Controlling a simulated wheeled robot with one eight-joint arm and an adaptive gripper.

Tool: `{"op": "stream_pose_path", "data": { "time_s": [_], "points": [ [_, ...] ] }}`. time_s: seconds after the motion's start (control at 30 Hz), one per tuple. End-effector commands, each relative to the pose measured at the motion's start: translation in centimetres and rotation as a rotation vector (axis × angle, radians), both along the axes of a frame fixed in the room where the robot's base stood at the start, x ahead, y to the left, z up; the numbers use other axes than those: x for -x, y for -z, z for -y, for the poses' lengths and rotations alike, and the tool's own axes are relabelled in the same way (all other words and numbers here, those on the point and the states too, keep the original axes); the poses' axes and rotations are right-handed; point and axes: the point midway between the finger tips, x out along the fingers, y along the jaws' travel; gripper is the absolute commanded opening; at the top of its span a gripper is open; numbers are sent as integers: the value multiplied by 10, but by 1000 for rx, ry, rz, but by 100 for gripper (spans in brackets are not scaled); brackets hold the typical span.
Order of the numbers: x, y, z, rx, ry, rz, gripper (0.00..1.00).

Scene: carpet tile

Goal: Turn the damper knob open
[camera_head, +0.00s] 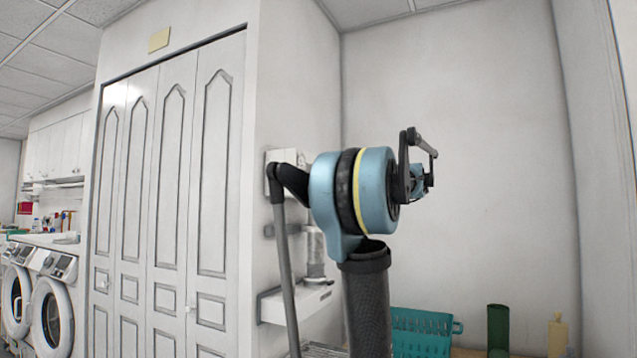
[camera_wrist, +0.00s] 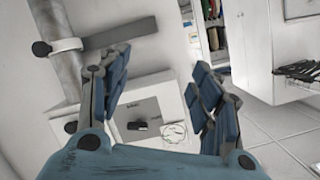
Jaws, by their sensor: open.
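In the wrist view a black knob (camera_wrist: 140,126) sits on a dark grey plate on the front of a white box. Another black round knob (camera_wrist: 41,48) sticks out from a pale collar around a grey vertical pipe at left. I cannot tell for sure which one is the damper knob. My gripper (camera_wrist: 158,68) is open, its blue-padded fingers spread to either side of the plate, with nothing between them; neither finger visibly touches a knob. In the head view my arm covers part of the wall unit (camera_head: 290,304), and no knob can be made out there.
A grey bar (camera_wrist: 120,33) runs right from the pipe collar. White folding closet doors (camera_head: 170,190) stand left of the wall unit. A teal basket (camera_head: 420,330), a green cylinder (camera_head: 498,326) and a pale yellow bottle (camera_head: 558,335) stand low at right. The wall above them is bare.

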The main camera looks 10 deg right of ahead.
Motion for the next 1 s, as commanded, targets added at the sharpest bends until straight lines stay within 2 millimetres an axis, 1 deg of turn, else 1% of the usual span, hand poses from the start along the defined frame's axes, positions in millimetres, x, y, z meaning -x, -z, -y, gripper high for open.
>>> {"op": "stream_pose_path", "data": {
  "time_s": [0.03, 0.1, 0.2, 0.3, 0.4, 0.47, 0.57, 1.0],
  "points": [
    [-10, -23, 19, -23, 11, 60, 58],
    [-20, -52, 40, -49, 17, 147, 58],
    [-29, -83, 65, -76, 30, 246, 58],
    [-33, -102, 81, -89, 38, 310, 58],
    [-36, -112, 87, -96, 41, 341, 58],
    [-37, -114, 86, -98, 42, 349, 58],
    [-43, -114, 79, -97, 42, 350, 58],
    [-80, -113, 26, -98, 40, 347, 58]
  ]
}}
